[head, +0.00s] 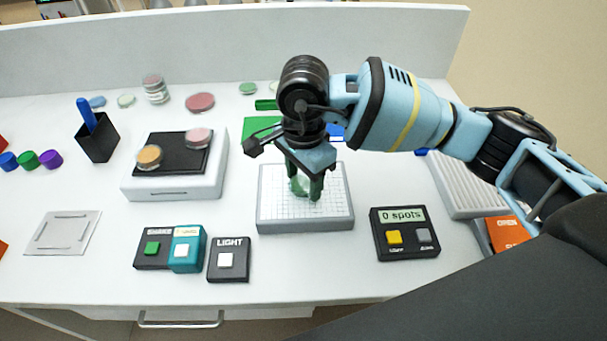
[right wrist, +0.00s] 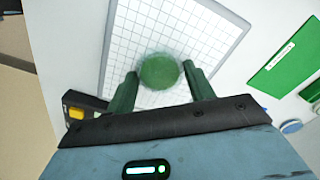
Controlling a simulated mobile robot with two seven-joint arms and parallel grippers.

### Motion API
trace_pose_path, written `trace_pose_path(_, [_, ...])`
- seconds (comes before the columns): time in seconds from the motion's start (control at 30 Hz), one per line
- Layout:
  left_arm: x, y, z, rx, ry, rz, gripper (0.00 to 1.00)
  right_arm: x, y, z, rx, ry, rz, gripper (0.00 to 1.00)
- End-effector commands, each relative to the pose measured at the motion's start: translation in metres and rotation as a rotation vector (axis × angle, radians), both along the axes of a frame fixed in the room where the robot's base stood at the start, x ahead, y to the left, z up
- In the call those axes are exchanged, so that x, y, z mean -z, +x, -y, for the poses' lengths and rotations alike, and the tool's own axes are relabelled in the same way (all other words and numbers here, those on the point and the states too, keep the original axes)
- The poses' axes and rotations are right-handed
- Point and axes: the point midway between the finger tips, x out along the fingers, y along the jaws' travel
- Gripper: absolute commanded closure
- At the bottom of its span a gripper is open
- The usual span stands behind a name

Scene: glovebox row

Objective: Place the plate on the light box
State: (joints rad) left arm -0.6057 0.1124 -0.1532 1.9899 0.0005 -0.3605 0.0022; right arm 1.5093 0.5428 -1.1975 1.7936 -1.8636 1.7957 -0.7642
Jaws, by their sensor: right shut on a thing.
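The light box (head: 275,215) is a white gridded panel with a grey rim at the middle of the bench; its grid also fills much of the right wrist view (right wrist: 190,35). My right gripper (head: 306,190) is over the light box, pointing down. It is shut on a small round green plate (head: 299,185), which shows between the fingers in the right wrist view (right wrist: 159,71). I cannot tell whether the plate touches the grid. My left gripper is not in view.
A shaker (head: 190,180) with two dishes stands left of the light box. A LIGHT button box (head: 228,260) and a counter reading "0 spots" (head: 405,233) are in front. More dishes (head: 200,102) lie behind. A black cup (head: 97,140) stands at back left.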

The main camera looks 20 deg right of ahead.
Motion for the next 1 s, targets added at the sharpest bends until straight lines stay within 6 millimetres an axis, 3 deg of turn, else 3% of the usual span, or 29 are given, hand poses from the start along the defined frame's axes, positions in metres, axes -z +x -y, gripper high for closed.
trace_pose_path(0.03, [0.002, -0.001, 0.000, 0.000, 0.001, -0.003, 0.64, 0.003, 0.000, 0.000, 0.000, 0.000, -0.001, 0.69])
trace_pose_path(0.07, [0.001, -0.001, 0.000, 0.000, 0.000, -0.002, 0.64, 0.002, 0.000, 0.000, 0.000, 0.000, -0.001, 0.43])
trace_pose_path(0.2, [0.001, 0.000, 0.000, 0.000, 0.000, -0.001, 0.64, 0.001, 0.000, 0.000, 0.000, 0.000, -0.001, 0.25])
trace_pose_path(0.47, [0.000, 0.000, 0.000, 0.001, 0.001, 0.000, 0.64, 0.001, 0.000, 0.000, 0.000, 0.000, 0.000, 0.25])
trace_pose_path(0.63, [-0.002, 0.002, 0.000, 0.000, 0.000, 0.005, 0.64, -0.010, 0.001, 0.000, 0.000, 0.000, 0.003, 0.25])
trace_pose_path(1.0, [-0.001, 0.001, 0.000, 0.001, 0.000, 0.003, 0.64, -0.080, 0.001, -0.001, 0.000, 0.001, 0.004, 0.25])
